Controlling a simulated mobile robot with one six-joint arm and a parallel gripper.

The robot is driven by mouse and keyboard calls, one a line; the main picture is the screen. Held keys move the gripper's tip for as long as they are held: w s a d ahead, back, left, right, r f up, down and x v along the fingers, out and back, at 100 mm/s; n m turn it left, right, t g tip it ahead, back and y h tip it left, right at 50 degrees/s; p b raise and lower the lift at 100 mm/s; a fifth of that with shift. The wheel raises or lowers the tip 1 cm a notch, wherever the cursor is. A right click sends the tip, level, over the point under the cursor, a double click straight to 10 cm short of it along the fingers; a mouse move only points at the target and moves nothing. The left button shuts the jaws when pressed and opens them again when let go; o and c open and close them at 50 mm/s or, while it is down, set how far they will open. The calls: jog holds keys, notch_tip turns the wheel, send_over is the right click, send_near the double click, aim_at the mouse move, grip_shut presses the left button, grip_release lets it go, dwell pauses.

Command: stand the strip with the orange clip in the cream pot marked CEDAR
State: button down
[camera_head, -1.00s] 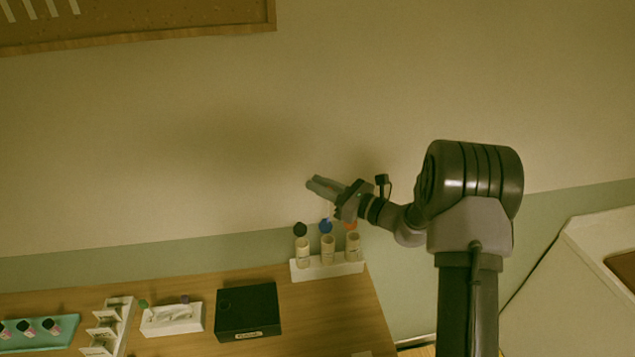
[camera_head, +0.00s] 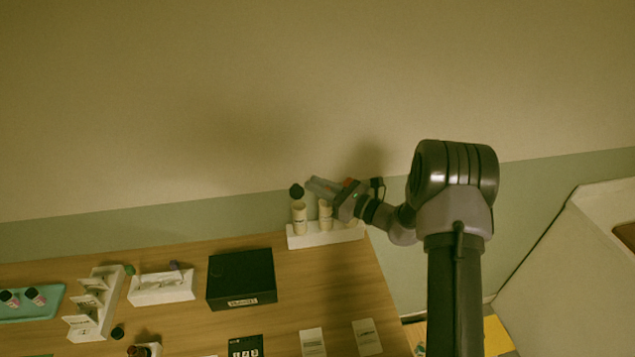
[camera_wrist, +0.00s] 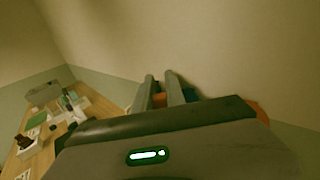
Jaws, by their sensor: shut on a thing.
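My gripper (camera_head: 310,183) is over the white rack at the table's back right, in front of the tops of its middle and right pots. In the wrist view its two fingers (camera_wrist: 166,88) are close together, with an orange piece (camera_wrist: 158,100) between them, which looks like the clip of the strip. The strip itself is not distinguishable. The rack holds three cream pots: left (camera_head: 299,218), middle (camera_head: 325,212) and right (camera_head: 351,223), the last partly hidden. Their markings are too small to read, so I cannot tell which is CEDAR.
A black round top (camera_head: 297,190) shows above the left pot. A black box (camera_head: 241,277), white holder (camera_head: 162,289) and teal tray (camera_head: 35,305) stand further left.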

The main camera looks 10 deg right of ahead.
jog(key=c, duration=1.3)
grip_release()
jog(key=shift+r, duration=0.1)
jog(key=b+v, duration=0.1)
jog(key=v, duration=0.9)
jog(key=shift+b, duration=0.4)
jog(key=shift+a, duration=0.1)
